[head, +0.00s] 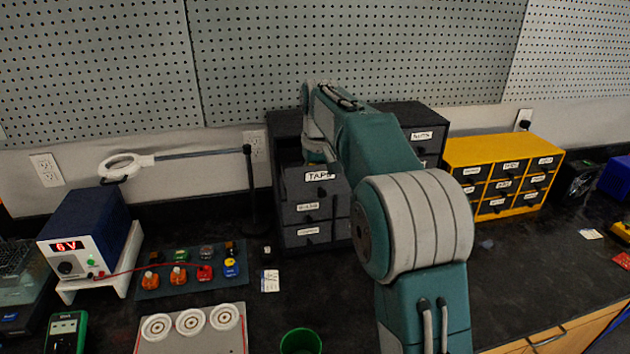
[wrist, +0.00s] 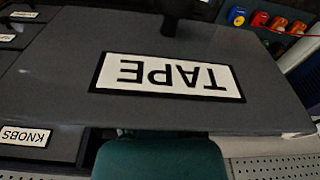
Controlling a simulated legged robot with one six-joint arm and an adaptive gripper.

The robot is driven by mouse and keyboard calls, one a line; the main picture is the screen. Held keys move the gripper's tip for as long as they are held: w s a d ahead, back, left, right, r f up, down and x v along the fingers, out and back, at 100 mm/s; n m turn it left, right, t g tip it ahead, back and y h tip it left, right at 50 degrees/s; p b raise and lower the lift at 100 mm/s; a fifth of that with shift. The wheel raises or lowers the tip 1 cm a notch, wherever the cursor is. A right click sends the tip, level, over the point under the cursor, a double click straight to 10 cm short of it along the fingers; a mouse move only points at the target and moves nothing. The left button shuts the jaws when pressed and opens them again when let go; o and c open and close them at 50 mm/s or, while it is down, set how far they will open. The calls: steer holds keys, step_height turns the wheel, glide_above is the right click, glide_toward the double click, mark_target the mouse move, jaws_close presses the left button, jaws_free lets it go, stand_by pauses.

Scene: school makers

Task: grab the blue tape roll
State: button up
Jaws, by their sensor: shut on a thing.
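The blue tape roll is not visible in either view. The dark grey TAPE drawer (head: 315,188) is at the upper left of the grey cabinet, and its front stands out from the cabinet. In the wrist view this drawer front (wrist: 70,75) fills most of the picture, upside down, with its knob (wrist: 170,25) at the top. My gripper (wrist: 160,158) shows as a teal body at the drawer's top edge. Its fingertips are hidden behind the drawer front. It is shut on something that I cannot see.
The grey cabinet (head: 310,237) has more drawers below. A yellow drawer cabinet (head: 500,146) stands to the right. A magnifier lamp (head: 200,154), a blue power supply (head: 88,235) and a tray of small coloured parts (head: 150,291) are to the left. A green cup (head: 300,342) stands in front.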

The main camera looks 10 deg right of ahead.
step_height(320, 180, up, 8)
steer(key=shift+r, duration=0.95)
